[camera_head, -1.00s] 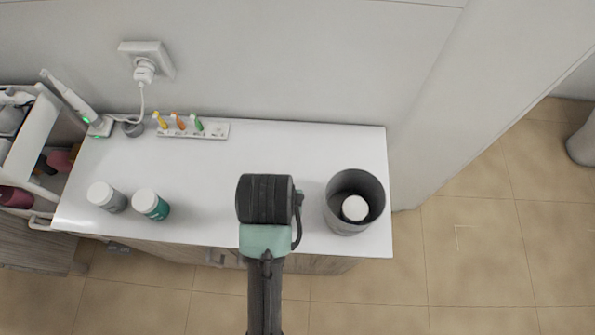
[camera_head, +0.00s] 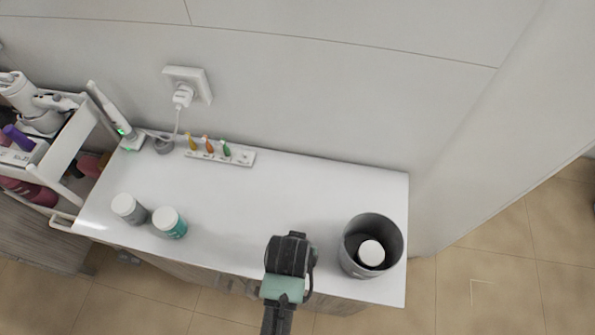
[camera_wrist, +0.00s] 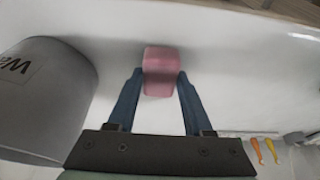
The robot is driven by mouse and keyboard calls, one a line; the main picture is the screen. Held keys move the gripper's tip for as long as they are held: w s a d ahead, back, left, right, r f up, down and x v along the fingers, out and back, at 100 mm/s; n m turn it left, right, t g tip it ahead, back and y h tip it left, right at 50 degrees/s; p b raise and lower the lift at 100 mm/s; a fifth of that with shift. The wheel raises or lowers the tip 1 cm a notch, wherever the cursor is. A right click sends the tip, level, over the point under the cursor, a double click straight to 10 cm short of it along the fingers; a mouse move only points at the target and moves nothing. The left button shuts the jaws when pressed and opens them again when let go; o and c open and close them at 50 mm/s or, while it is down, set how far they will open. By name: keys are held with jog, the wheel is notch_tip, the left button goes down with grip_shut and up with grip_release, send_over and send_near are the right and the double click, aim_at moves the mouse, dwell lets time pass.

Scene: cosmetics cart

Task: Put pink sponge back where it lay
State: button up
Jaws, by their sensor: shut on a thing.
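The pink sponge (camera_wrist: 161,70) is a small pink block between my two blue fingertips in the wrist view. My gripper (camera_wrist: 160,82) is shut on it. The white countertop (camera_wrist: 215,65) lies behind and around the sponge; I cannot tell whether the sponge touches it. In the head view my gripper (camera_head: 288,252) is seen from above near the counter's front edge, left of the grey bin (camera_head: 352,262). My wrist hides the fingers and the sponge there.
The grey bin holds a white-topped item (camera_head: 371,253) and stands close on the left in the wrist view (camera_wrist: 45,105). Two white-lidded jars (camera_head: 128,208) (camera_head: 169,222) and a toothbrush holder (camera_head: 240,157) stand left. The counter's middle (camera_head: 275,200) is clear.

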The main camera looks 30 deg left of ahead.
jog(key=o, duration=1.2)
jog(key=shift+f, duration=0.1)
jog(key=v, duration=1.2)
